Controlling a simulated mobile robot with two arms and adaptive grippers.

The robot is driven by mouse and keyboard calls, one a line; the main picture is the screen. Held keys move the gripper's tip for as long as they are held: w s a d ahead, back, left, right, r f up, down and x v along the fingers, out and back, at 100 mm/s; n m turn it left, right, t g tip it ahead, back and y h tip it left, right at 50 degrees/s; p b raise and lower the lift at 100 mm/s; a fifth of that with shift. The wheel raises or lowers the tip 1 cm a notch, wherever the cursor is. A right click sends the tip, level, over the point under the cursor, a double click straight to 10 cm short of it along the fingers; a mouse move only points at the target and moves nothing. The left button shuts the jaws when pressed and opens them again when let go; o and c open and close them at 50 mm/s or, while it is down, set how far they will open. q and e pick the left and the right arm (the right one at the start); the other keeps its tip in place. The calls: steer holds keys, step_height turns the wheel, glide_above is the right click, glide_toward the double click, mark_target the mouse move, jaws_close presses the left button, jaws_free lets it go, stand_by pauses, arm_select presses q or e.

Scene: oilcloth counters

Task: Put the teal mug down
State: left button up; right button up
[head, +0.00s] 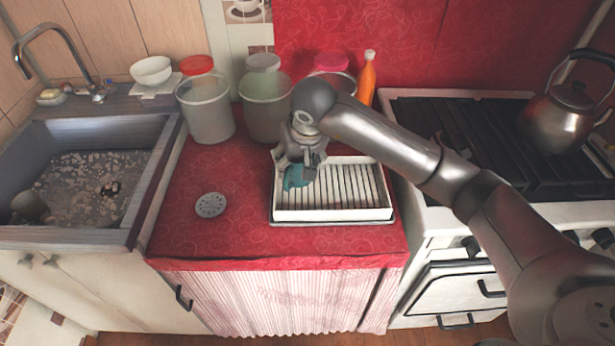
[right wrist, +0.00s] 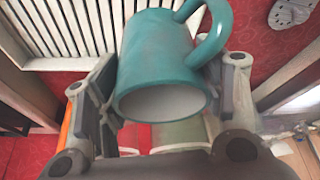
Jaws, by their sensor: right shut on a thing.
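The teal mug (head: 297,176) is held in my right gripper (head: 302,160), at the left end of the white slatted dish rack (head: 330,213). In the right wrist view the mug (right wrist: 158,62) sits between the two fingers of my right gripper (right wrist: 165,105), which are shut on its sides. Its white inside and its handle show there. The rack's slats (right wrist: 60,30) show behind the mug. I cannot tell whether the mug touches the rack. Most of the mug is hidden by the gripper in the head view. My left gripper is not in view.
Canisters (head: 206,112) and an orange bottle (head: 367,80) stand behind. The sink (head: 90,180) is at left, the stove with a kettle (head: 562,118) at right.

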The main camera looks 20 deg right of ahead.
steer(key=d+f, duration=0.1)
steer(key=w+d+f+b, duration=0.1)
steer(key=shift+f, duration=0.3)
step_height(320, 180, down, 3)
steer(key=shift+d+f+b, duration=0.1)
steer(key=shift+f+b, duration=0.05)
steer(key=shift+b, duration=0.7)
steer(key=o, duration=1.3)
steer(key=shift+f, duration=0.1)
steer(key=shift+c, duration=0.2)
